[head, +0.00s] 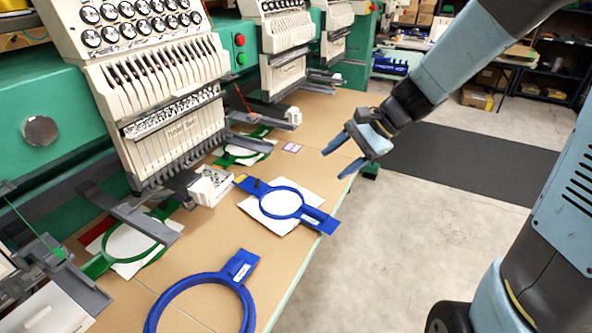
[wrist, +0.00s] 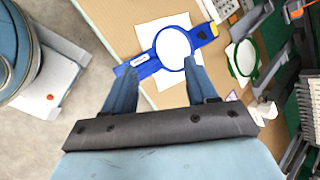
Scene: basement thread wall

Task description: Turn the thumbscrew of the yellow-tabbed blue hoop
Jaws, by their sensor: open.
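The blue hoop with a yellow tab (head: 281,203) lies on white fabric on the tan table, near the table's right edge in the head view. Its yellow tab (head: 240,179) points left toward the machine, and a labelled blue arm points right. The hoop also shows in the wrist view (wrist: 155,58), with the yellow tab at upper right. I cannot make out the thumbscrew clearly. My gripper (head: 333,163) is open and empty, above and to the right of the hoop in the head view. In the wrist view its fingers (wrist: 157,85) stand apart, overlapping the hoop's near side.
A larger blue hoop (head: 157,316) lies at the front of the table. A green hoop (head: 96,265) sits under the machine at left, another (head: 231,158) farther back. The embroidery machine head (head: 165,80) overhangs the table.

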